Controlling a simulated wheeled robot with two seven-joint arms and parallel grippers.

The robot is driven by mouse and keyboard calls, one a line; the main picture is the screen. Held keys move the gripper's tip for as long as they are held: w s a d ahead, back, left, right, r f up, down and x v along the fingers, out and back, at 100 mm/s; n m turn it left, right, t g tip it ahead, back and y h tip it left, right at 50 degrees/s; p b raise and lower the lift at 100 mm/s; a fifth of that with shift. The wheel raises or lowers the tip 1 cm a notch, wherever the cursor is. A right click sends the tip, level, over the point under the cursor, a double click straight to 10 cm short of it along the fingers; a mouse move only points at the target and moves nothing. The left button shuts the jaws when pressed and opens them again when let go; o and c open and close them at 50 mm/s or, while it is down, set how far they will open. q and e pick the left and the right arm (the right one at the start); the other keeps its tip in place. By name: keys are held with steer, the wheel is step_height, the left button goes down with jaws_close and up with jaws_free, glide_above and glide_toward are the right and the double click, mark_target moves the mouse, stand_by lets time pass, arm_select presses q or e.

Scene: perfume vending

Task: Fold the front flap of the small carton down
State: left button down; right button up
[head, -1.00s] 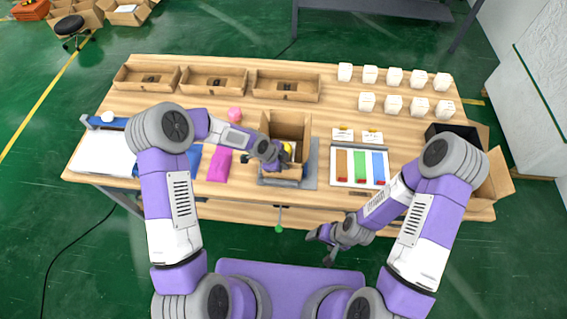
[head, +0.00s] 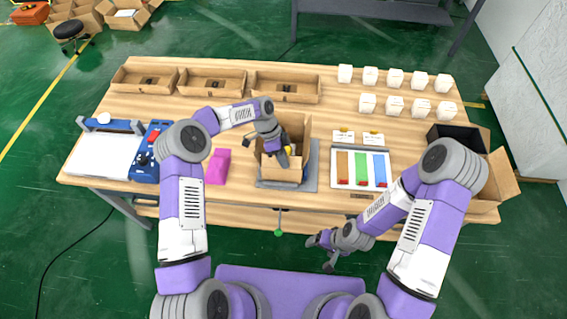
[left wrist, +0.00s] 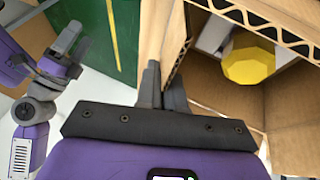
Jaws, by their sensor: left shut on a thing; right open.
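The small carton (head: 296,122) stands open at the middle of the table, with its back panel upright and its front wall (head: 280,172) facing me. A yellow item lies inside it, clear in the left wrist view (left wrist: 250,66). My left gripper (head: 282,158) is at the carton's front edge. In the left wrist view its fingers (left wrist: 165,88) are shut on a thin cardboard panel (left wrist: 154,35), which looks like the front flap; the gripper hides most of it in the head view. My right gripper (head: 322,250) is open and empty in front of the table.
The carton stands on a grey mat (head: 311,165). A magenta block (head: 217,166) and a blue device (head: 146,155) are to its left, a tray of coloured strips (head: 360,169) to its right. Open brown boxes (head: 213,80) and several white boxes (head: 395,78) stand behind.

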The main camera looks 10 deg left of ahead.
arm_select(q)
steer(key=shift+f+g, duration=0.1)
steer(key=shift+g, duration=0.2)
steer(key=c, duration=1.3)
jaws_free()
steer(key=shift+c, duration=0.2)
steer(key=v, duration=0.7)
steer(key=shift+r+b, duration=0.3)
steer(key=shift+b, duration=0.15)
steer(key=shift+w+a, duration=0.1)
